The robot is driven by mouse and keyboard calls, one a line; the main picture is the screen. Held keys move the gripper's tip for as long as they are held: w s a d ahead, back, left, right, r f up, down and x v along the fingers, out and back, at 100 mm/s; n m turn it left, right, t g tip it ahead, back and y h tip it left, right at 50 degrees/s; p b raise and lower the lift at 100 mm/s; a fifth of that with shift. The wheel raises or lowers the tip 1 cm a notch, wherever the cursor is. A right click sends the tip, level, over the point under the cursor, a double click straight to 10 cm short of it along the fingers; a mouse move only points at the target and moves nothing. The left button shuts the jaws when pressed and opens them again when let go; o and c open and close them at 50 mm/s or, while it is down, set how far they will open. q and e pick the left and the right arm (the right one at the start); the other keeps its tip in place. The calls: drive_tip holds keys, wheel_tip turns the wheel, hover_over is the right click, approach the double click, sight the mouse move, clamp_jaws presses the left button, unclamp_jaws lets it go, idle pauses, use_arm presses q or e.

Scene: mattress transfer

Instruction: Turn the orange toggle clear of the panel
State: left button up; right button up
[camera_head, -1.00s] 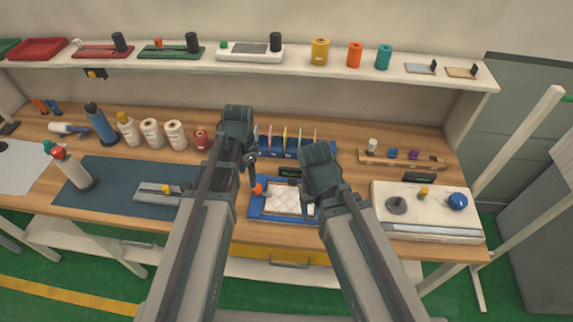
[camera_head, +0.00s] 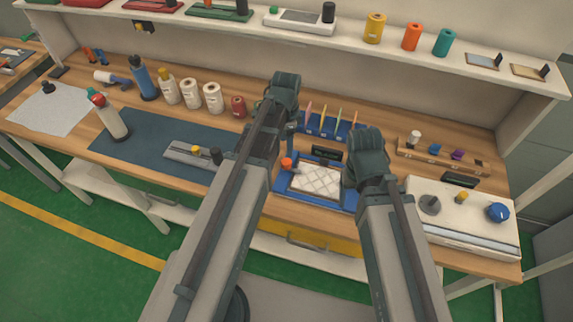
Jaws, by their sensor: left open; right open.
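The orange toggle (camera_head: 287,163) stands at the left edge of a blue tray (camera_head: 283,180). A white quilted panel (camera_head: 316,180) lies in the tray, and its right end is partly hidden by my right arm. My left gripper (camera_head: 289,135) is open above and just behind the toggle, pointing down; its fingers are small and partly hidden by the arm. My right gripper (camera_head: 350,192) is open near the tray's right end, mostly hidden behind its own arm. I cannot tell whether the toggle lies over the panel's edge.
A blue rack (camera_head: 325,125) with coloured sticks and a small dark display (camera_head: 329,153) stand behind the tray. A white device (camera_head: 460,222) with knobs is at the right. A dark mat (camera_head: 145,140) with a grey sealer-like tool (camera_head: 190,155) is at the left.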

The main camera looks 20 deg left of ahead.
sight(286, 162)
use_arm(q)
wheel_tip(286, 162, down, 10)
drive_tip(key=b, duration=0.8)
drive_tip(key=shift+r, duration=0.25)
use_arm(e)
wheel_tip(286, 162, down, 10)
drive_tip(key=shift+r, duration=0.2)
use_arm(q)
clamp_jaws()
